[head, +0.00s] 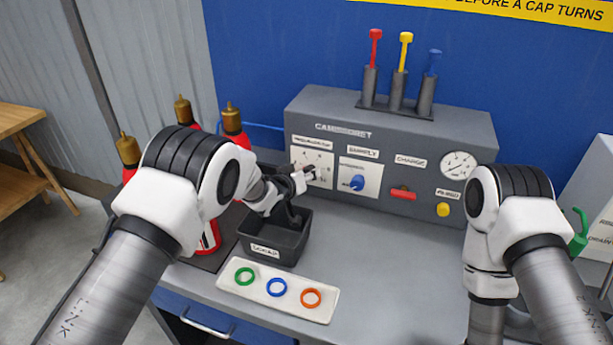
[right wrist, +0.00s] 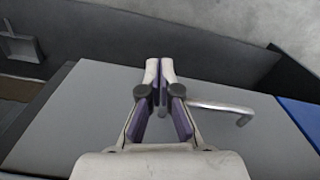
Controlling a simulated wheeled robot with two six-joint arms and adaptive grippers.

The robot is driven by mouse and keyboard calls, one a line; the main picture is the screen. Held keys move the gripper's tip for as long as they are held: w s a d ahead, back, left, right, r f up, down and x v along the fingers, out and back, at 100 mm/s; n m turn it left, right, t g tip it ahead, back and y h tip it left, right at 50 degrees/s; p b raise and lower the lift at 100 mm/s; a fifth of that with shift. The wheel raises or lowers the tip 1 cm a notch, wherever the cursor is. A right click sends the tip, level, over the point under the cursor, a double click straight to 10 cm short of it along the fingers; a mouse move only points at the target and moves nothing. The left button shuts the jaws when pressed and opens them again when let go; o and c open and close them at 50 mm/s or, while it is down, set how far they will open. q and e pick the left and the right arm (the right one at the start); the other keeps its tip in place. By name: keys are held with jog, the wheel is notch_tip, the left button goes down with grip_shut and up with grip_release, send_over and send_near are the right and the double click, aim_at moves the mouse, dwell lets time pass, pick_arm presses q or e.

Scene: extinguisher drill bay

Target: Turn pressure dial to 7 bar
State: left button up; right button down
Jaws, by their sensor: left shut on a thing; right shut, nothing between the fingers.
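The pressure dial's white scale plate (head: 318,158) is at the left end of the grey console front in the head view. My left gripper (head: 312,173) reaches in from the left and is shut on the dial's knob at this plate. The gripper covers most of the knob, and the pointer and the scale figures are too small or hidden to read. A round white gauge (head: 459,165) is at the console's right; its needle reading is not clear. My right gripper (right wrist: 160,68) is shut and empty, seen in the right wrist view over a grey surface.
The console (head: 440,135) also carries a blue supply knob (head: 357,183), a red charge lever (head: 403,193) and a yellow button (head: 443,209). A black bin (head: 268,247) stands below my left gripper. A white tray (head: 228,282) holds three rings. Red extinguishers (head: 237,136) stand at left.

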pick_arm(q)
jog(key=m+y+b, duration=0.1)
jog(key=m+b, duration=0.1)
jog(key=b, duration=0.2)
jog(key=shift+m+t+y+b, duration=0.3)
jog(key=shift+y+b, duration=0.05)
jog(key=shift+y, duration=0.05)
jog(key=o, duration=1.1)
jog(key=shift+o, duration=0.2)
notch_tip(320, 180, up, 10)
